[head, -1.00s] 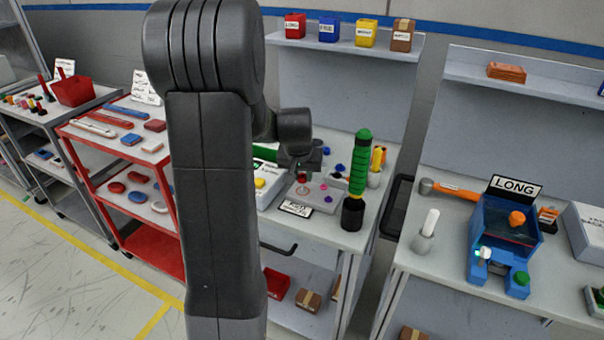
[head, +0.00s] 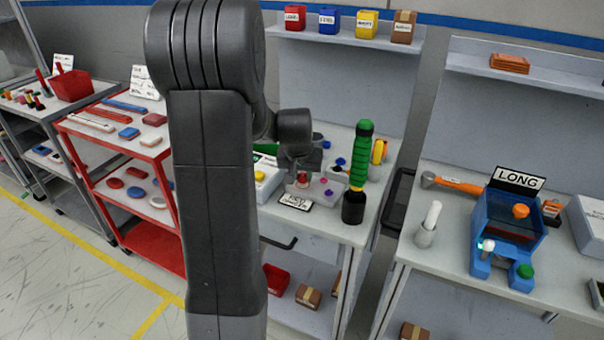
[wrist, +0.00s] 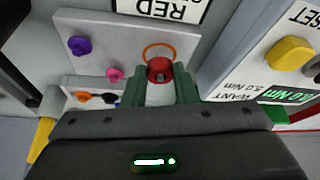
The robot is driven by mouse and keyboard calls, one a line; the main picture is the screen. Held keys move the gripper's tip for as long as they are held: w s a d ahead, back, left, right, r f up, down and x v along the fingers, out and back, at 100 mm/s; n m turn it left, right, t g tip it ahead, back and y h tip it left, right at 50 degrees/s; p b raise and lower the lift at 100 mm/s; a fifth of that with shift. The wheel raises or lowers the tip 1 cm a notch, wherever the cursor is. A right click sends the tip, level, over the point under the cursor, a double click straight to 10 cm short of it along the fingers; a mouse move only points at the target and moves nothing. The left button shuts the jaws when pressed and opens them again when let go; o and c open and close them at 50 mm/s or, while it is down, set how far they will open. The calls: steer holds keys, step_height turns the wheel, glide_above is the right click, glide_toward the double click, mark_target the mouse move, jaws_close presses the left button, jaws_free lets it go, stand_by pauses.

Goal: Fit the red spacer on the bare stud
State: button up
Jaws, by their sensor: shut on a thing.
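The red spacer (wrist: 160,70) is between the green fingertips of my gripper (wrist: 160,88) in the wrist view. My gripper is shut on it. An orange ring (wrist: 158,48) shows on the grey fixture plate (wrist: 125,38), just beyond the spacer. The spacer and the dark gripper body hide what lies beneath, so I cannot tell whether the spacer touches the bare stud. In the head view my gripper (head: 303,172) is low over the plate (head: 326,187) on the middle bench, with a bit of red showing under it.
Purple (wrist: 79,45) and pink (wrist: 115,74) knobs stand left of the spacer. A sign reading RED (wrist: 172,8) lies beyond the plate. A white box with a yellow button (wrist: 290,53) is close on the right. A green-handled tool (head: 361,160) stands upright nearby.

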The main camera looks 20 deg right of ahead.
steer(key=shift+f+b, duration=0.5)
steer(key=shift+f, duration=0.2)
steer(key=o, duration=1)
steer(key=shift+r, duration=0.15)
steer(key=v, duration=1.3)
steer(key=shift+s+r, duration=0.1)
steer(key=shift+r, duration=0.15)
steer(key=shift+f, duration=0.1)
steer(key=x, duration=1.3)
steer(key=shift+f, duration=0.3)
steer(key=shift+r, duration=0.25)
